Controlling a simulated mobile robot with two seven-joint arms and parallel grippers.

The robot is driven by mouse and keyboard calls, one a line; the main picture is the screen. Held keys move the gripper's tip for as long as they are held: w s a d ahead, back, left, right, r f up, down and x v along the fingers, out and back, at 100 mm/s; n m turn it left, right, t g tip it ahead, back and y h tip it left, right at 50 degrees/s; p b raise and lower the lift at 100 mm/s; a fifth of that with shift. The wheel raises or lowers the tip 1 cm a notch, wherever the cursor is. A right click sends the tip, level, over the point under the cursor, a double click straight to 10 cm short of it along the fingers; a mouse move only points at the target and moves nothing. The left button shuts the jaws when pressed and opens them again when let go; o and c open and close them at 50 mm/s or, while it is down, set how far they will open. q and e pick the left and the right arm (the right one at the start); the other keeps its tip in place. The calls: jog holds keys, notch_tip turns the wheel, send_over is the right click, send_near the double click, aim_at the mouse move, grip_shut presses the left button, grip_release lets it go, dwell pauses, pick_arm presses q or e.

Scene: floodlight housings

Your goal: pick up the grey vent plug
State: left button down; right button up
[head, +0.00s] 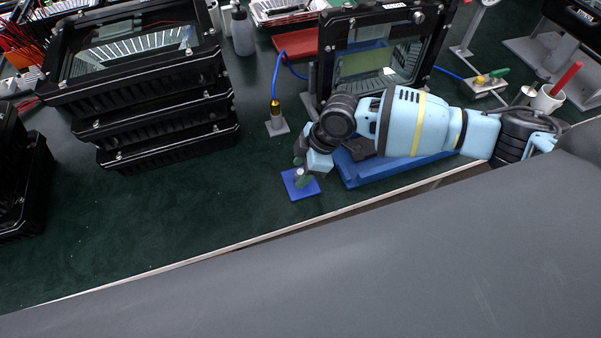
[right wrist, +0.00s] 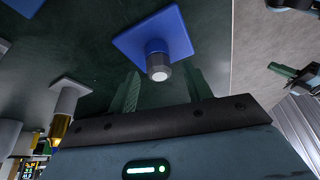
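The grey vent plug (head: 300,174) stands on a small blue square pad (head: 293,192) near the front edge of the green bench. In the right wrist view the plug (right wrist: 157,66) has a dark ribbed collar and a pale round end, and the blue pad (right wrist: 135,38) lies behind it. My right gripper (head: 301,170) is low over the pad, pointing down. In the right wrist view its two green fingers (right wrist: 162,80) are apart, with the plug appearing between their tips and a gap on each side. Whether the tips reach down around it is unclear. My left gripper is out of view.
A black floodlight housing (head: 378,50) stands upright behind my right arm, near a blue tray (head: 362,174). A cable connector on a stand (head: 276,122) is close behind the pad. Stacked black housings (head: 165,125) are at left. The bench left of the pad is clear.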

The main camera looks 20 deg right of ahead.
jog(key=c, duration=1)
jog(key=shift+r, duration=0.15)
